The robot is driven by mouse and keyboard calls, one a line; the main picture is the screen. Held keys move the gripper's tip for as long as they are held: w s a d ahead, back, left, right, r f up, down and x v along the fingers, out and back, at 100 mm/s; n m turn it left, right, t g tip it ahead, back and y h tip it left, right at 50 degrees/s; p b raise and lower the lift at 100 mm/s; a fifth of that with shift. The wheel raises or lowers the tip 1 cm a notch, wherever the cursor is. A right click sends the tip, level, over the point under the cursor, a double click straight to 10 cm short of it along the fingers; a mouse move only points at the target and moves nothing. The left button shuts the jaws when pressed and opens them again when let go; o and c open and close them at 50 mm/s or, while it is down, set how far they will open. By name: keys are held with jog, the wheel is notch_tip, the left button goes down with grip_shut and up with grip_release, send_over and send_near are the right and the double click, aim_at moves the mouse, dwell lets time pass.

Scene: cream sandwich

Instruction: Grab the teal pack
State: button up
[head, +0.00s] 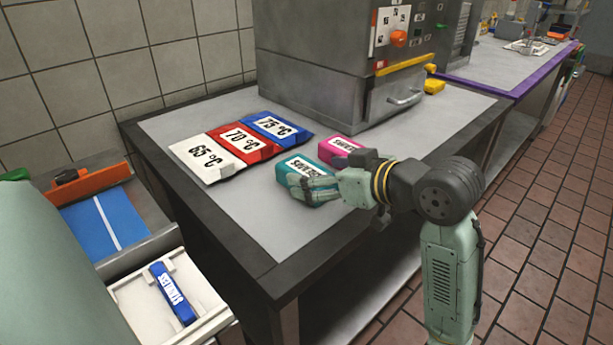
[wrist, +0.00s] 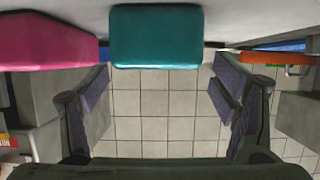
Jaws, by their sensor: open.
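The teal pack (head: 296,179) lies on the grey work table, with a white label on top. In the wrist view the teal pack (wrist: 157,38) is at the top middle, ahead of the gap between my fingers. My gripper (head: 318,186) is at the pack's right side in the head view, and its fingers hide part of the pack. In the wrist view my gripper (wrist: 160,88) is open, with its fingers spread wider than the pack and nothing between them. Whether the fingertips touch the pack I cannot tell.
A pink pack (head: 340,146) lies close behind the teal one. White (head: 203,166), red (head: 250,152) and blue (head: 272,126) temperature packs lie to the left. A metal oven (head: 310,75) stands at the back. The table's front left (head: 255,225) is clear.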

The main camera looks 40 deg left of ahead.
aim_at(311, 172)
jog(key=x, duration=0.4)
jog(key=shift+w+a+p, duration=0.15)
jog(key=shift+p, duration=0.15)
jog(key=shift+c, duration=0.2)
jog(key=c, duration=1.2)
